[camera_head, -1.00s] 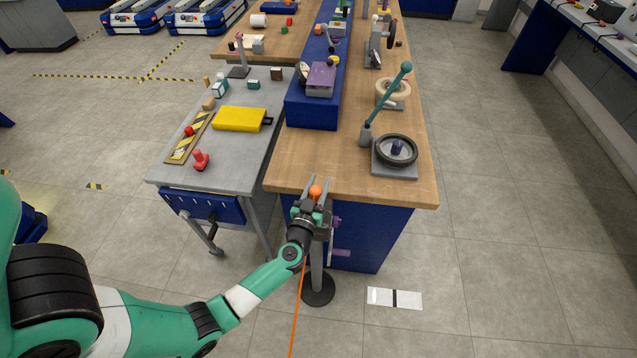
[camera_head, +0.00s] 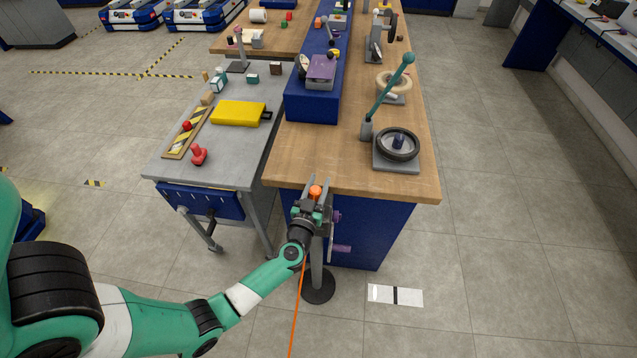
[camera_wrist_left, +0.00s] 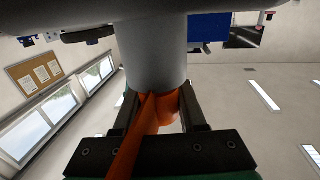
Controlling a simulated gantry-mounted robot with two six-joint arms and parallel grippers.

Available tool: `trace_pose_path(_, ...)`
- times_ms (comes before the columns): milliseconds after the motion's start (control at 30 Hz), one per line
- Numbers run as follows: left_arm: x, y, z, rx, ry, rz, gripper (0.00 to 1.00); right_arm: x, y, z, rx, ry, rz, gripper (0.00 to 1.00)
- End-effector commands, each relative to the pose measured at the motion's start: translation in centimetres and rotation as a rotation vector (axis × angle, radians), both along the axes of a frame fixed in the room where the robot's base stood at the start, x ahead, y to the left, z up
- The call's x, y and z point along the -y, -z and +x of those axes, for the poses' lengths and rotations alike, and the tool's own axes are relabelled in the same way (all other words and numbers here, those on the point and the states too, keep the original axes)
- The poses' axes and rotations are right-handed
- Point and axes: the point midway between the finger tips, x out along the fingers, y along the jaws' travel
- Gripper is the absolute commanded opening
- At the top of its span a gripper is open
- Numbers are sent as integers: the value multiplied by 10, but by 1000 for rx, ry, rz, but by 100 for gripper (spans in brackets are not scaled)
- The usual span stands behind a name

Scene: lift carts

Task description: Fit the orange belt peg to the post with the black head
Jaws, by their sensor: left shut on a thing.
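My left gripper (camera_head: 316,187) is shut on the orange belt peg (camera_head: 315,191), at the near end of the wooden bench in the head view. The orange belt (camera_head: 296,310) runs from there down to the bottom edge. A grey post (camera_head: 317,262) on a round dark base stands on the floor just below the gripper; the gripper hides its upper end. In the left wrist view the orange peg (camera_wrist_left: 168,112) sits between the fingers, close against a thick grey cylinder (camera_wrist_left: 157,55). I cannot tell whether they touch, and no black head is clear. My right gripper is out of view.
The wooden bench (camera_head: 345,176) is right beyond the gripper, with a wheel on a plate (camera_head: 398,144) and a green lever (camera_head: 392,84). A grey cart (camera_head: 228,160) with a yellow block (camera_head: 238,113) stands to the left.

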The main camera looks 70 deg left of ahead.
Motion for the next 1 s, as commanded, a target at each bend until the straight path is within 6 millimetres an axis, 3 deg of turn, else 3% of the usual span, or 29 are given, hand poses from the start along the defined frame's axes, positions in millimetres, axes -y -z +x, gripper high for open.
trace_pose_path(433, 0, 10, 0, 0, 0, 0, 0, 0, 7, 0, 0, 0, 0, 0)
trace_pose_path(467, 0, 10, 0, 0, 0, 0, 46, 0, 7, 0, 0, 0, 0, 0)
trace_pose_path(600, 0, 10, 0, 0, 0, 0, 71, 0, 7, 0, 0, 0, 0, 0)
trace_pose_path(633, 0, 10, 0, 0, 0, 0, 75, 0, 7, 0, 0, 0, 0, 0)
trace_pose_path(1000, 5, 9, -4, -1, 2, 0, 75, 0, 4, 0, 0, 0, 0, 0)
